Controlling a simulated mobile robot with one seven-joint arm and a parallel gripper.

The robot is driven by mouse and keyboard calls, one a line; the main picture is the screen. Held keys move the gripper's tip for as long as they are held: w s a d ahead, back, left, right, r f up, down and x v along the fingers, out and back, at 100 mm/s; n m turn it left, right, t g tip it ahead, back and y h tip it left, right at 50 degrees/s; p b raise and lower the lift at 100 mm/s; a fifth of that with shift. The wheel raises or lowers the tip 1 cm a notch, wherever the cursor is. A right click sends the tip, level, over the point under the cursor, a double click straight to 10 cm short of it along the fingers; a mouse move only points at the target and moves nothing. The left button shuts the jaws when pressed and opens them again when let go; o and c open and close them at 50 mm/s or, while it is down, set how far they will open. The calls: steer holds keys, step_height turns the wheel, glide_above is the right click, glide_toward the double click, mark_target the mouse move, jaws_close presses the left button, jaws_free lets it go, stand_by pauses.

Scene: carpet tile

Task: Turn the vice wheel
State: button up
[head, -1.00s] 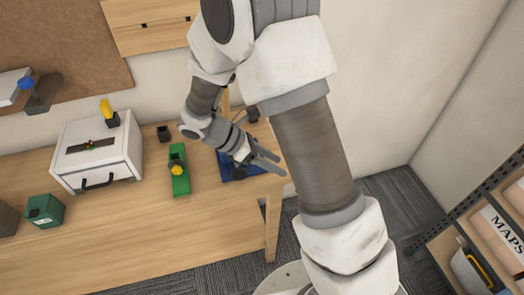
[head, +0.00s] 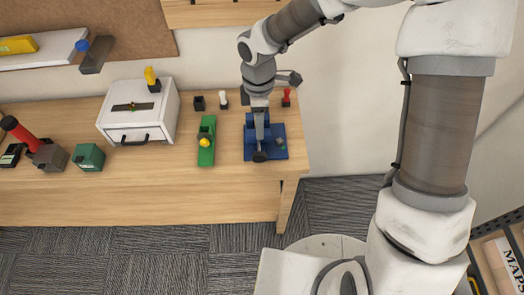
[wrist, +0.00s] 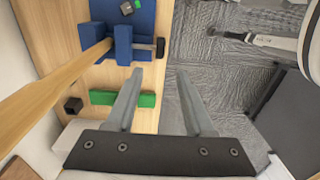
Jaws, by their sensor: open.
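The blue vice (head: 279,147) sits near the right end of the wooden bench, partly hidden behind my arm. Its dark wheel (head: 260,156) shows at the front edge. In the wrist view the blue vice (wrist: 122,32) is at the top, with the dark wheel (wrist: 160,47) on its right side. A long wooden bar (wrist: 50,97) reaches to the vice. My gripper (head: 261,138) points down over the vice in the head view, close to the wheel. In the wrist view my gripper (wrist: 160,72) is open and empty, and the wheel lies beyond the fingertips.
A green block-like tool (head: 207,150) with a yellow knob lies left of the vice. A white drawer box (head: 152,123) and a green box (head: 89,157) stand farther left. A red-topped item (head: 287,97) stands behind the vice. The bench front (head: 180,195) is clear.

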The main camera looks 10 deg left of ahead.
mark_target(260, 153)
steer(key=f, duration=1.4)
steer(key=shift+s+d, duration=0.1)
steer(key=shift+s, duration=0.1)
jaws_close()
